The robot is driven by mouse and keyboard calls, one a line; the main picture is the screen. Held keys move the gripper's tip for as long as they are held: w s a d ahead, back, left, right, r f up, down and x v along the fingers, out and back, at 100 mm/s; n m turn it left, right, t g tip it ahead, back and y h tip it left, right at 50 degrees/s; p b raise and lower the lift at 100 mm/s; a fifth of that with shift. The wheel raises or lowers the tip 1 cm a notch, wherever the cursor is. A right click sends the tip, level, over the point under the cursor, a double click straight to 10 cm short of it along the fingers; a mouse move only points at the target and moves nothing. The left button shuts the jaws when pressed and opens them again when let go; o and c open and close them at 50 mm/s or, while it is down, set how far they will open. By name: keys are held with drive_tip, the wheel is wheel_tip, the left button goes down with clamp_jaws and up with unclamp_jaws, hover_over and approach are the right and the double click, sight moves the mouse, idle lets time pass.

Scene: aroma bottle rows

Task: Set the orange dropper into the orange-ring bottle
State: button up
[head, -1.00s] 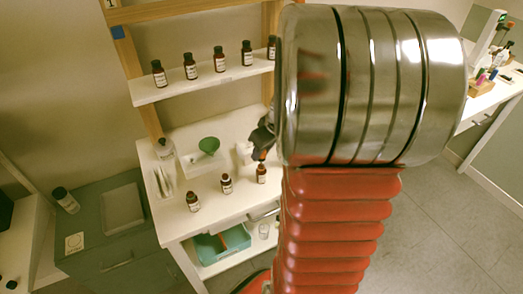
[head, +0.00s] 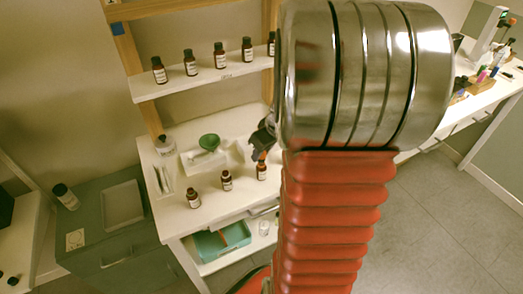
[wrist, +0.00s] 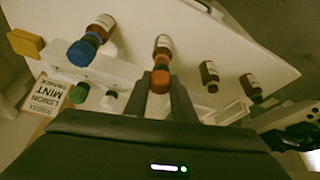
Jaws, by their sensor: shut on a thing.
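In the wrist view, my gripper (wrist: 158,92) is shut on the orange dropper (wrist: 160,78), held between its two fingers. A brown bottle (wrist: 163,45) with a white label lies in line behind the dropper. I cannot tell whether the dropper's tip is inside its neck, and no separate orange ring can be made out. In the head view, my gripper (head: 263,143) is just above the right-hand brown bottle (head: 261,171) on the white desk (head: 240,196). A small orange patch shows between them, and the arm hides part of the area.
Two more brown bottles stand left of it, one in the middle (head: 226,180) and one farther left (head: 193,197). A shelf (head: 200,82) above holds several brown bottles. In the wrist view a blue-topped dropper (wrist: 82,50) stands nearby.

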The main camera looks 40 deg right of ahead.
drive_tip(key=shift+f, duration=0.5)
drive_tip(key=o, duration=0.7)
drive_tip(key=shift+r, duration=0.15)
drive_tip(key=shift+r, duration=3.35)
